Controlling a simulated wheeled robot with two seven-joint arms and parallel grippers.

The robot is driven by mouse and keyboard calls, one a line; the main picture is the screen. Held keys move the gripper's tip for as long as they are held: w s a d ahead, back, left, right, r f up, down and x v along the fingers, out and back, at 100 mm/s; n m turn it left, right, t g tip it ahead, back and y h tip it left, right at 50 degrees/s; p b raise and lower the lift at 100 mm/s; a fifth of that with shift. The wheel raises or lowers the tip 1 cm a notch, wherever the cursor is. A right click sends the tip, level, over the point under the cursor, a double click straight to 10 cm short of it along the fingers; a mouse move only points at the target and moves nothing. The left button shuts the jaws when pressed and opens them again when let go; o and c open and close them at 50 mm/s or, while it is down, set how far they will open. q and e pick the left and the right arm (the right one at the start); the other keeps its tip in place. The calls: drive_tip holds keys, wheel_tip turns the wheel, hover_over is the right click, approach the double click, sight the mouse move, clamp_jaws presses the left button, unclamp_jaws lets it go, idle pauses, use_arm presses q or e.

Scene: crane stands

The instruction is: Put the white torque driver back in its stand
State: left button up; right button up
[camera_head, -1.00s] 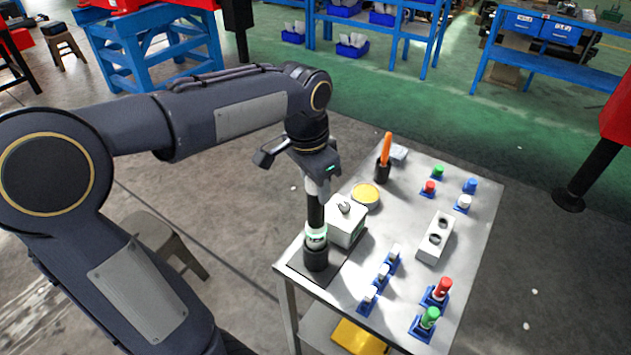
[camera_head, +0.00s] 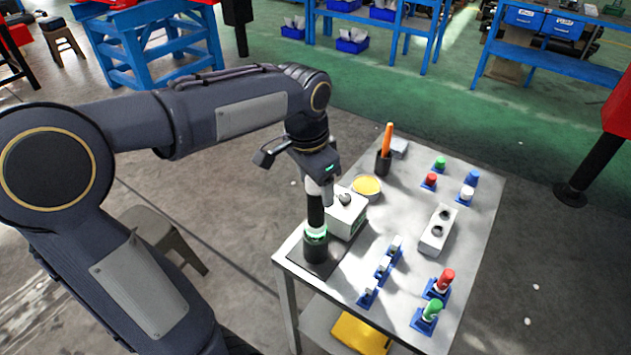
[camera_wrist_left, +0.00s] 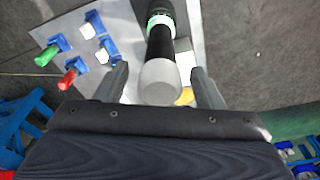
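The torque driver (camera_head: 315,212) has a white top, a black shaft and a glowing green ring near its lower end. It stands upright in a round black stand (camera_head: 315,248) at the near left corner of the table. My left gripper (camera_head: 320,184) is over its top. In the left wrist view, the driver's white end (camera_wrist_left: 160,82) lies between my two fingers, with a visible gap on each side, so the gripper (camera_wrist_left: 162,85) is open. The part of the driver inside the stand is hidden. My right gripper is not in view.
A white box (camera_head: 344,213) stands close to the right of the driver, with a yellow-filled round dish (camera_head: 367,187) behind it. An orange-handled tool (camera_head: 387,143) stands in a black holder farther back. Blue holders, a white two-hole block (camera_head: 437,230) and red and green pieces occupy the table's right side.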

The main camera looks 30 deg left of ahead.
use_arm(q)
drive_tip(key=shift+f, duration=0.1)
idle(0.3)
drive_tip(key=r+p, duration=0.4)
drive_tip(key=r, duration=0.1)
drive_tip(key=shift+s+a+r, duration=0.1)
drive_tip(key=shift+s, duration=0.15)
wheel_tip(320, 180, up, 8)
drive_tip(key=s+d+f+n+t+h, duration=0.3)
drive_tip(key=s+f+n, duration=0.4)
drive_tip(key=s+f, duration=0.5)
drive_tip(key=s+d+t, duration=0.1)
drive_tip(key=s, duration=0.3)
drive_tip(key=shift+s+d+f, duration=0.15)
drive_tip(key=shift+d+f, duration=0.05)
idle(1.3)
